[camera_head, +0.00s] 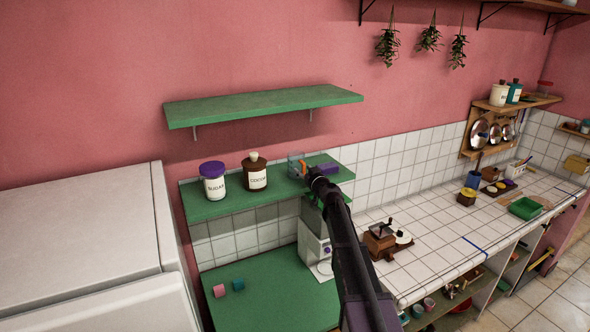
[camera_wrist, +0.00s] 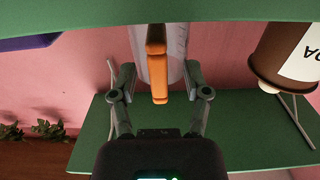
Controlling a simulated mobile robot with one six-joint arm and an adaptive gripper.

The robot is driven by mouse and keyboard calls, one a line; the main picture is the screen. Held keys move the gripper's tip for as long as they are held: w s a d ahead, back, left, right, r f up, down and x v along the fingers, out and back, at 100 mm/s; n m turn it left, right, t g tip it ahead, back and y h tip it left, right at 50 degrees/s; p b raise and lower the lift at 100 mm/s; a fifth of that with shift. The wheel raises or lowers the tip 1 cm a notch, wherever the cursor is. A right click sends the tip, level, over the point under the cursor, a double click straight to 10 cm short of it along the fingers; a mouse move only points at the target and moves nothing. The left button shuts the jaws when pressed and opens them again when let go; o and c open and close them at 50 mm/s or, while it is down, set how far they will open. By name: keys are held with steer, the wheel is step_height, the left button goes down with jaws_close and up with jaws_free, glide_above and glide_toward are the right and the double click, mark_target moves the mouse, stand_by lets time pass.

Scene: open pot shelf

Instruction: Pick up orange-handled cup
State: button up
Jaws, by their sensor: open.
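The orange-handled cup (camera_head: 294,159) is a clear, glassy cup on the lower green shelf (camera_head: 225,207), right of the cocoa jar. Its orange handle (camera_wrist: 158,65) faces my gripper. My gripper (camera_wrist: 160,80) is open, with one finger on each side of the handle and cup wall in the wrist view. The handle lies between the fingers, and I see no clear contact. In the head view, my gripper (camera_head: 311,173) is at the cup's near side and hides part of it.
The cocoa jar (camera_head: 255,175) and the purple-lidded sugar jar (camera_head: 213,183) stand left of the cup. A purple block (camera_head: 328,168) lies close on its right. An upper green shelf (camera_head: 265,107) hangs above. A white machine (camera_head: 312,246) stands below.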

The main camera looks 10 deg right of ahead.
mark_target(300, 158)
stand_by(0.4)
jaws_close()
steer(key=shift+r, duration=0.15)
step_height(300, 158, up, 3)
steer(key=p, duration=0.3)
steer(key=shift+r+p, duration=0.15)
steer(key=shift+p, duration=0.15)
steer(key=s+r+p, duration=0.1)
steer(key=s, duration=1.5)
steer(key=shift+r, duration=0.2)
